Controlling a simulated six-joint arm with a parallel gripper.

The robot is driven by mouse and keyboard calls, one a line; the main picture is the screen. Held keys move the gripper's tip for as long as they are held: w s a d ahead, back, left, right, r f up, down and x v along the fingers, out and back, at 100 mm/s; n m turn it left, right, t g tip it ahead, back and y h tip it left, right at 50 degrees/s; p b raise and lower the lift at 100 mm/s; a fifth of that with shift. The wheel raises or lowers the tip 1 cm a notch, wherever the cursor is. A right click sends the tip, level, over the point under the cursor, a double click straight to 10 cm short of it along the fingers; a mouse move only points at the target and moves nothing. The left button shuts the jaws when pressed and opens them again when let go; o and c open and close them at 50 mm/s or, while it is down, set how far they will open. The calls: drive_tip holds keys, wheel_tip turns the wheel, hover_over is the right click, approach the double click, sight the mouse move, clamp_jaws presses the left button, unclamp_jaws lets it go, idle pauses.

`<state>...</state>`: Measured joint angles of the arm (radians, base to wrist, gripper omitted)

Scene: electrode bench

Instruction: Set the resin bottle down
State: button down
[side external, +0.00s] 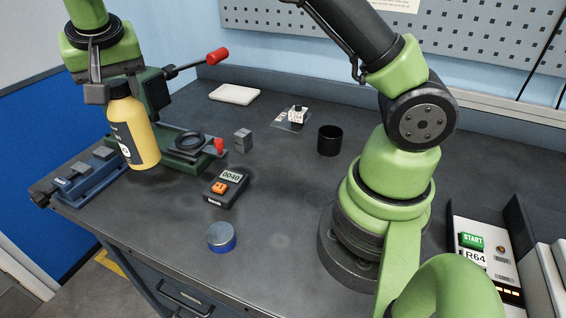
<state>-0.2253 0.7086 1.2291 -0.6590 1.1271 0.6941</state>
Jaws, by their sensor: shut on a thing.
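The resin bottle (138,138) is yellow with a dark cap and a dark label. It shows at the left of the side external view, slightly tilted. My gripper (112,92) is shut on the bottle at its cap end, with the bottle hanging below it. The bottle's base appears to be above the bench top (290,240), but I cannot tell the exact gap. The bottle hides part of the green press behind it.
A green press (180,150) with red-knobbed handles stands behind the bottle. A blue vise (92,175) lies at left. A meter (226,188), a blue-rimmed tin (221,236), a grey block (243,140) and a black cup (330,140) stand on the bench. The front middle is clear.

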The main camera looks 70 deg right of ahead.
drive_tip(key=s+d+m+g, duration=0.7)
drive_tip(key=s+d+m, duration=1.3)
drive_tip(key=s+m, duration=0.15)
wheel_tip(320, 180, down, 9)
drive_tip(key=s, duration=0.1)
drive_tip(key=shift+a+f+g, duration=0.2)
drive_tip(key=shift+g, duration=0.1)
drive_tip(key=shift+f, duration=0.1)
drive_tip(key=c, duration=0.7)
unclamp_jaws()
drive_tip(key=shift+o, duration=0.2)
